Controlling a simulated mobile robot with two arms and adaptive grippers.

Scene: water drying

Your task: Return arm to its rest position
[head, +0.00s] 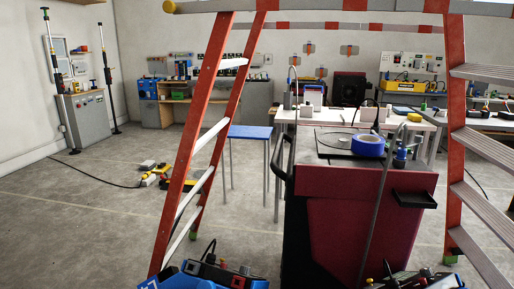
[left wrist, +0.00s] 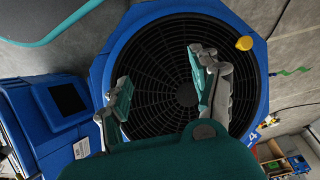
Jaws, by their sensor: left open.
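In the left wrist view my left gripper (left wrist: 160,75) has its two teal-and-grey fingers spread wide apart. Nothing is held between them. Behind the fingers is a large blue fan (left wrist: 125,28) with a round black grille. A yellow knob (left wrist: 244,43) sits on its upper right rim. I cannot tell how far the fingers are from the grille, but no contact shows.
A red-and-black cart (head: 340,215) with a blue tape roll (head: 367,145) stands ahead. An orange ladder (head: 200,120) frames both sides. Blue and black equipment (head: 215,272) fills the lower edge. A blue-topped table (head: 250,132) stands behind. Open floor (head: 90,220) lies left; a cable crosses it.

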